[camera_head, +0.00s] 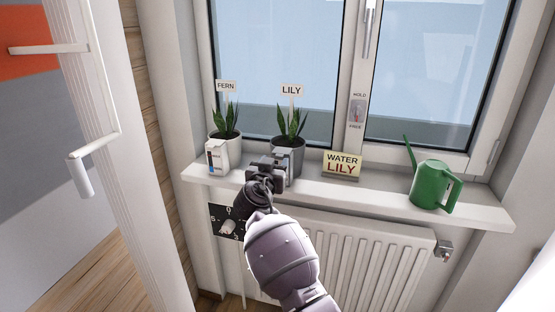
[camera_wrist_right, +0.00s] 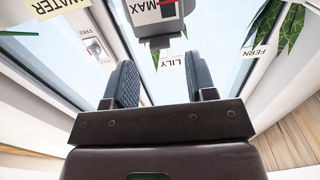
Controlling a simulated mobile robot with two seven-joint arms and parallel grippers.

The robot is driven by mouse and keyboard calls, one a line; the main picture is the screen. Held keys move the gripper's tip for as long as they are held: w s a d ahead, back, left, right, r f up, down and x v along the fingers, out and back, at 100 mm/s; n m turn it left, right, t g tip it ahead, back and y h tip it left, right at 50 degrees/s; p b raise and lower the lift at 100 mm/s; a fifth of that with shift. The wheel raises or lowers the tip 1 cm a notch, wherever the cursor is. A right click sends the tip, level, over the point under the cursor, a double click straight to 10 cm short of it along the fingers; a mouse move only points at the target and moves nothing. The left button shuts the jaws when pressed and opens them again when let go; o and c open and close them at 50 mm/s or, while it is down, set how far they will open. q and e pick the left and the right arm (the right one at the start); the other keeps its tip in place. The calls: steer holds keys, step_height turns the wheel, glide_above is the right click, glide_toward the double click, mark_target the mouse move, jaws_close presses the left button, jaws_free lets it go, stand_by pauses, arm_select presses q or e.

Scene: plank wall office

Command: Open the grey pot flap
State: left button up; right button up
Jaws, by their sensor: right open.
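The grey pot (camera_head: 297,168) stands on the windowsill with a plant and a LILY sign (camera_head: 291,90). A small grey unit (camera_head: 281,155) is on its front, partly hidden by my right gripper. I cannot tell whether its flap is shut. My right gripper (camera_head: 265,169) is in front of the pot, slightly left. In the right wrist view, its two fingers (camera_wrist_right: 161,82) are apart with nothing between them. A grey part (camera_wrist_right: 160,36) with a MAX label (camera_wrist_right: 153,12) hangs just beyond the fingertips, seemingly apart from them. My left gripper is not in view.
A white pot (camera_head: 233,148) with a FERN sign and white gauge unit (camera_head: 216,157) stands close on the left. A WATER LILY sign (camera_head: 342,163) and green watering can (camera_head: 435,186) stand right on the sill (camera_head: 385,190).

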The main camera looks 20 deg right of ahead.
mark_target(279, 157)
steer(key=shift+x, duration=1.2)
steer(key=shift+w+d, duration=0.4)
steer(key=shift+w, duration=0.1)
